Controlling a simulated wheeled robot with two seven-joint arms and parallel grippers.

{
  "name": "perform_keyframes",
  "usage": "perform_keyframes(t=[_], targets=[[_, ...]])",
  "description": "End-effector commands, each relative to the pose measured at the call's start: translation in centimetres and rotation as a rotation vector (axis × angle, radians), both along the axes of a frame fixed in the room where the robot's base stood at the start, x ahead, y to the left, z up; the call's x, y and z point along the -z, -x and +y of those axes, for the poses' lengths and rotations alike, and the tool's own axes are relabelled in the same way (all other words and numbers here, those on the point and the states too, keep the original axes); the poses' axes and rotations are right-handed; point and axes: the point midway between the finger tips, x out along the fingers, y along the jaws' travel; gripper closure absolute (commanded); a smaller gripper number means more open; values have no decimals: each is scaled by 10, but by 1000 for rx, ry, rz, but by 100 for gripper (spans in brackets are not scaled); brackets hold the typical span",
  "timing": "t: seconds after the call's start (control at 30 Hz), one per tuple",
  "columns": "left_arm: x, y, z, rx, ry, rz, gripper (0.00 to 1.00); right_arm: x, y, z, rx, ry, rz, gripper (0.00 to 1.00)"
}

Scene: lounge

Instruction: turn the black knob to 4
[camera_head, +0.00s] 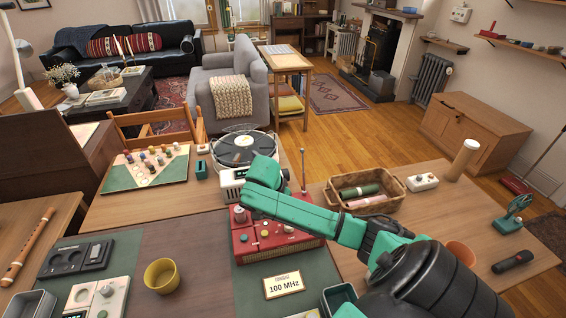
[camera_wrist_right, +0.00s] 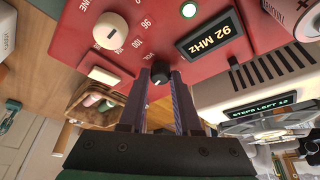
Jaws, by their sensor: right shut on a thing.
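The red radio (camera_head: 246,252) stands on the table in the head view, partly covered by my right arm. In the right wrist view its red panel (camera_wrist_right: 160,30) fills the top. The small black knob (camera_wrist_right: 158,76) sits between the fingertips of my right gripper (camera_wrist_right: 160,84), which is shut on it. A cream knob (camera_wrist_right: 110,31) with scale numbers including 96 and 100 is beside it. No 4 is legible near the black knob. My left gripper is not in view.
A card (camera_head: 284,284) reading 100 MHz lies in front of the radio. A white device (camera_wrist_right: 262,100) beside the radio shows STEPS LEFT 12. A turntable (camera_head: 245,148) stands behind, a wicker basket (camera_head: 392,207) to the right, a yellow cup (camera_head: 161,276) to the left.

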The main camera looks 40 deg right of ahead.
Motion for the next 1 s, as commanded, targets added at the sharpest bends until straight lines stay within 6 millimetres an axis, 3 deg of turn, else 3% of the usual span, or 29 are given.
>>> perform_keyframes(t=[0.57,0.6,0.67,1.0], targets=[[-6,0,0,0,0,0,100,0,0,0,43,0,0,100],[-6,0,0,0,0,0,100,0,0,0,43,0,0,64],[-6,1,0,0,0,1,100,0,0,0,43,0,0,41],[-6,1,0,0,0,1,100,-1,0,0,42,-1,-1,38]])
